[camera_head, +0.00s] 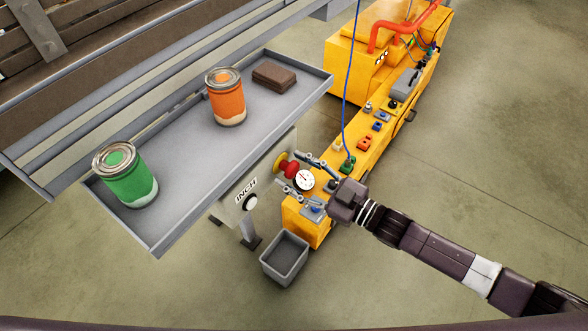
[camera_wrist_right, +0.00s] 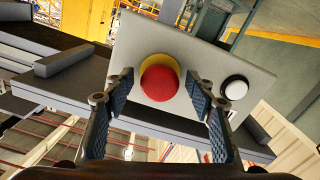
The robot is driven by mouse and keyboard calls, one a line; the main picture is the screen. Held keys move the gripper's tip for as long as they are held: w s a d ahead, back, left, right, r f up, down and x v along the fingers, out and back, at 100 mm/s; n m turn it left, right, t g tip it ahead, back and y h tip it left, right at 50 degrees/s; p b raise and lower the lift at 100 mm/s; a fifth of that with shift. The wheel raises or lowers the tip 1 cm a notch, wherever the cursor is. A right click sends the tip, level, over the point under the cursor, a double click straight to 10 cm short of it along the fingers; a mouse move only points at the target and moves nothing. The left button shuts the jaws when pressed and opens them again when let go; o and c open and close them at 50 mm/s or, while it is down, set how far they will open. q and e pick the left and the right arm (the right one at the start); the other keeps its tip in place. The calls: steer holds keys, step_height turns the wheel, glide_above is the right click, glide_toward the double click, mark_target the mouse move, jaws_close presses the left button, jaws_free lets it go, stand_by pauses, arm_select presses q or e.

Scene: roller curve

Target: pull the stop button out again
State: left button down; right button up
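The red stop button (camera_head: 291,170) with its yellow collar sits on the panel under the front of the grey tray. It also shows in the right wrist view as a red button (camera_wrist_right: 160,82) on a grey plate (camera_wrist_right: 240,75). My right gripper (camera_head: 294,170) is open, its fingers on either side of the button. In the right wrist view the padded fingers (camera_wrist_right: 160,112) stand apart left and right of the red cap, with gaps showing beside it. How far the button stands out is hard to tell. My left gripper is not in view.
A white button (camera_head: 250,202) labelled INCH is on the same panel. The grey tray (camera_head: 180,205) holds a green can (camera_head: 125,176), an orange can (camera_head: 226,98) and a brown block (camera_head: 274,76). A yellow machine (camera_head: 350,140) with a gauge stands right; a grey bin (camera_head: 286,258) is below.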

steer(key=v, duration=1.2)
stand_by(0.4)
steer(key=w+d+f+m+t+h, duration=0.1)
steer(key=w+d+f+m+h, duration=0.2)
steer(key=f, duration=0.5)
steer(key=w+d+f+m+t+h, duration=0.15)
steer(key=d+f+h, duration=0.3)
steer(key=f, duration=0.45)
steer(key=s+d+f+m+g+h, duration=0.2)
steer(key=s+d+f, duration=0.15)
steer(key=f, duration=0.45)
steer(key=s+d+f+m+g+h, duration=0.1)
steer(key=s+d+f+m+h, duration=0.2)
steer(key=f, duration=0.5)
steer(key=s+f+g, duration=0.3)
steer(key=s+f, duration=0.3)
steer(key=s, duration=0.5)
steer(key=s+f+m+g+h, duration=0.1)
steer(key=s+f+g, duration=0.2)
steer(key=s, duration=0.9)
steer(key=s+a+f+m+g+h, duration=0.1)
steer(key=s+f+g, duration=0.2)
steer(key=s+f, duration=0.6)
steer(key=s, duration=0.3)
steer(key=shift+s+f, duration=0.15)
steer(key=shift+f, duration=0.25)
